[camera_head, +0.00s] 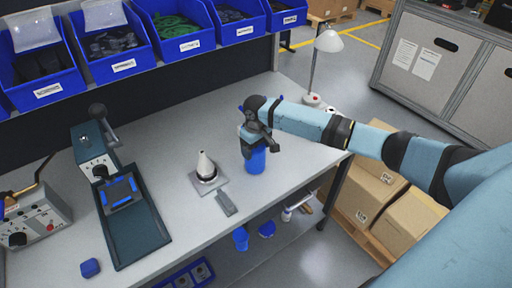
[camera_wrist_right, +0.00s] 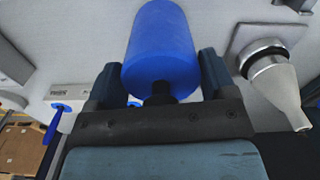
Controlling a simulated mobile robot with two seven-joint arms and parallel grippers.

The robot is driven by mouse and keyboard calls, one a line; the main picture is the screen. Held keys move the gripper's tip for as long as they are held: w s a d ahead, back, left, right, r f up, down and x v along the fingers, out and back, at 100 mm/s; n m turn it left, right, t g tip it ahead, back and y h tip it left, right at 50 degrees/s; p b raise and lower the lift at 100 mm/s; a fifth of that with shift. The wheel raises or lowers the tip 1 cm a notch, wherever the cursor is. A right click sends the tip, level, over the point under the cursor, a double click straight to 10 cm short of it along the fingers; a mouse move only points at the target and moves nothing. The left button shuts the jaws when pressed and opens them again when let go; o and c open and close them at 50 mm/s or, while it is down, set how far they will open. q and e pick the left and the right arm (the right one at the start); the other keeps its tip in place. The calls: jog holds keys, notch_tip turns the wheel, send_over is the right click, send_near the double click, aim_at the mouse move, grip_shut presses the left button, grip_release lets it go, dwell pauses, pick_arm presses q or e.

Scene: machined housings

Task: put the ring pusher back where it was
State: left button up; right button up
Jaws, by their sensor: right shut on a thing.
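The ring pusher, a blue cylinder (camera_head: 256,160), is held by my right gripper (camera_head: 254,141), whose jaws are shut on it. The gripper hides its upper part in the head view. In the wrist view the blue cylinder (camera_wrist_right: 162,48) sits between the two dark fingers of the right gripper (camera_wrist_right: 160,78). Whether its base touches the bench cannot be told. A pale cone with a black ring round its base (camera_head: 205,167) stands on a square plate, left of the gripper; the cone also shows in the wrist view (camera_wrist_right: 276,80). My left gripper is not in view.
A grey flat piece (camera_head: 226,203) lies in front of the cone. A dark tray (camera_head: 143,247) and a lever device (camera_head: 94,157) stand to the left, with a blue block (camera_head: 90,267) nearby. A lamp (camera_head: 328,41) stands behind right. The bench (camera_head: 185,130) is clear behind the cone.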

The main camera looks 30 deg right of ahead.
jog(key=shift+f, duration=0.15)
jog(key=o, duration=0.9)
jog(key=shift+f, duration=0.1)
jog(key=shift+o, duration=0.2)
notch_tip(320, 180, up, 12)
jog(key=shift+r+b, duration=0.15)
jog(key=shift+b, duration=0.3)
